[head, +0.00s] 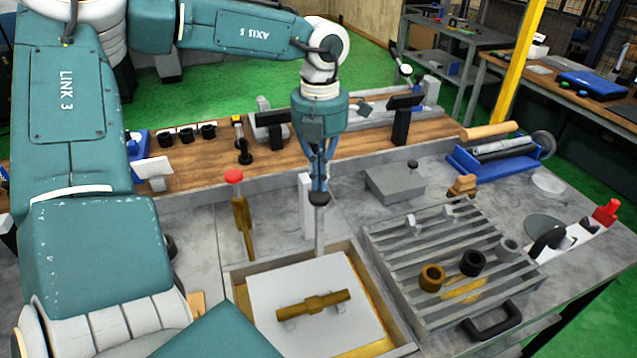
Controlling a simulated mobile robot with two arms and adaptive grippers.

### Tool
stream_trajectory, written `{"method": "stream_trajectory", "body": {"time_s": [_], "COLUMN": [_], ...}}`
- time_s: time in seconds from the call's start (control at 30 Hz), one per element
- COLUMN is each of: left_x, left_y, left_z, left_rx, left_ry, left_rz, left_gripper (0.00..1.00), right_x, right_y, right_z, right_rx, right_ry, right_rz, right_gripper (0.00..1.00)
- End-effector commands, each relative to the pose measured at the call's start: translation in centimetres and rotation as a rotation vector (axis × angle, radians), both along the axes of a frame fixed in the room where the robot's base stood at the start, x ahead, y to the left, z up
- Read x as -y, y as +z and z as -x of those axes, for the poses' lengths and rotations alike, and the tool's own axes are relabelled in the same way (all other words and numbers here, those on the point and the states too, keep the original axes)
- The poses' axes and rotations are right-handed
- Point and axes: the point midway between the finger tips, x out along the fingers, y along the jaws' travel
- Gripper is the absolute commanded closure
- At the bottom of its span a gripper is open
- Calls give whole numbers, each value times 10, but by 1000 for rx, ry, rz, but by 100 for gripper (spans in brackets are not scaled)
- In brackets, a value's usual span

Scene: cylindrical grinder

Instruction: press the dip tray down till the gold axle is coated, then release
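The dip tray (275,285) is a light grey plate inside a wood-framed box, with yellow-gold showing around its edges. The gold axle (327,300) lies across two small supports on the plate, in the open and above the gold. A grey upright rod (319,235) with a dark knob (319,198) stands at the tray's back edge. My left gripper (318,188) points straight down over the knob, its fingers together. Its tips are at the knob's top; I cannot tell whether they touch or grip it. My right gripper is not in view.
A slatted grey rack (400,255) with brown and black rings stands right of the box. A brass lever (242,225) with a red knob stands left, close to the box. A pale post (305,205) rises beside the rod. A grey block (395,184) sits behind the rack.

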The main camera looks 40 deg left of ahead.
Motion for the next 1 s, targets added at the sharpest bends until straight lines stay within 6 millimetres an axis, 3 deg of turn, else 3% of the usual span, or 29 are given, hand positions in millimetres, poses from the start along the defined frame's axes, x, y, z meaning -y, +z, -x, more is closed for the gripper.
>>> {"method": "stream_trajectory", "body": {"time_s": [1.0], "left_x": [0], "left_y": [-44], "left_z": [1], "left_rx": [-2], "left_ry": [0], "left_rz": [1], "left_gripper": [100], "right_x": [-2], "right_y": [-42], "right_z": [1], "right_rx": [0], "right_ry": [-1], "right_rz": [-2], "right_gripper": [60]}}
